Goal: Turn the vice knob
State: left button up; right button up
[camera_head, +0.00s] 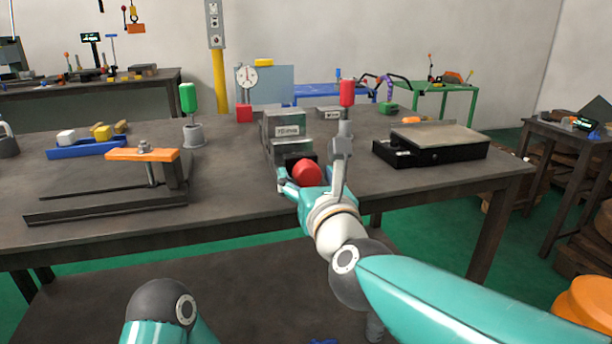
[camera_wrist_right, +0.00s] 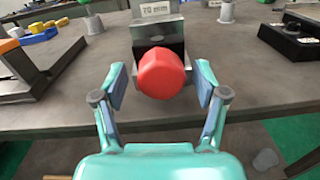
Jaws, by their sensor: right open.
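The vice knob (camera_head: 307,173) is a red, faceted knob on the front of a grey vice (camera_head: 287,128) standing on the dark workbench. My right gripper (camera_head: 306,178) is at the bench's front edge with the knob between its fingers. In the right wrist view, the knob (camera_wrist_right: 161,73) is centred between the two spread fingers of my right gripper (camera_wrist_right: 160,88), with a gap on each side. The vice (camera_wrist_right: 158,28) shows behind it with a "70 mm" label. My left gripper is not in view; only part of my left arm shows at the bottom.
An orange-topped clamp fixture (camera_head: 142,155) stands left of the vice. A black block with a beige plate (camera_head: 437,136) sits to the right. A green-handled tool (camera_head: 188,98) and a red-handled one (camera_head: 347,93) stand on the workbench (camera_head: 235,190). A dial gauge (camera_head: 247,76) is behind.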

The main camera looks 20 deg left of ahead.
jog(key=c, duration=1)
jog(key=shift+a, duration=0.25)
jog(key=shift+c, duration=0.7)
jog(key=shift+d, duration=0.2)
jog(key=shift+n, duration=0.3)
